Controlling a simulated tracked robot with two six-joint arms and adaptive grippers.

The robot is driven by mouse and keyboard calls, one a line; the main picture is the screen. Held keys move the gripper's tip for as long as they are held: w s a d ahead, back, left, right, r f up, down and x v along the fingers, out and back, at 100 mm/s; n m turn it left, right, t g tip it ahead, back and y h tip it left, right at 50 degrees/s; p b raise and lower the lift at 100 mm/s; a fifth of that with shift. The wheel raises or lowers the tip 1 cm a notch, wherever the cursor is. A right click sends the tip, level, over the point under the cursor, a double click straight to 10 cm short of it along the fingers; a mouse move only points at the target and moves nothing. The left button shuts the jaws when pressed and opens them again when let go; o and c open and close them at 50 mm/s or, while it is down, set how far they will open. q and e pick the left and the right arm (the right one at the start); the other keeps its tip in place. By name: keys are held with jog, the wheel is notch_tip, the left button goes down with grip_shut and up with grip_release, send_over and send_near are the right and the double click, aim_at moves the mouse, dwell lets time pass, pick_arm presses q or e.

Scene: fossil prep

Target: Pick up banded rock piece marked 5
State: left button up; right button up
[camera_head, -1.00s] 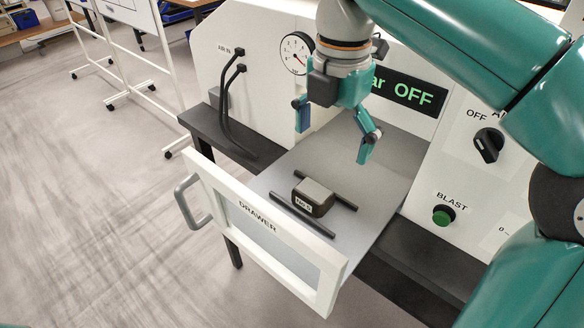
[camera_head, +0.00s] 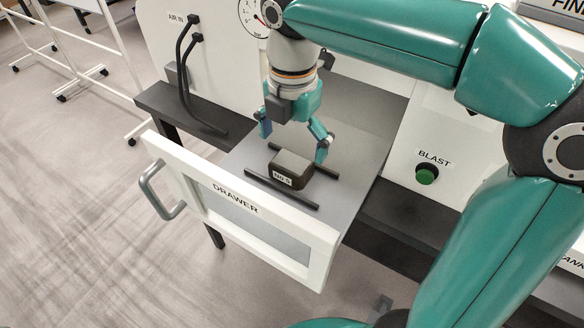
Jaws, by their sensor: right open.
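The rock piece (camera_head: 291,170) is a small dark block with a white label on its near face; the label seems to read "No 5", but its print is tiny. It sits on the grey floor of the pulled-out drawer (camera_head: 318,240), between two dark rails. My right gripper (camera_head: 293,142) is open and points down just above and behind the rock. One finger is to the left of the rock and the other to its right. I cannot tell whether the right finger touches it. My left gripper is not in view.
The drawer's white front with a handle (camera_head: 155,192) faces the lower left. Two dark rails (camera_head: 281,188) flank the rock. Black air hoses (camera_head: 186,80) stand at the left. A green BLAST button (camera_head: 426,176) is on the white panel at the right.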

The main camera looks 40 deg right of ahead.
aim_at(290, 161)
jog(key=shift+a+f, duration=0.1)
jog(key=shift+f, duration=3)
jog(key=c, duration=1.4)
jog(key=shift+c, duration=0.2)
jog(key=shift+w+r, duration=0.1)
jog(key=shift+r, duration=0.1)
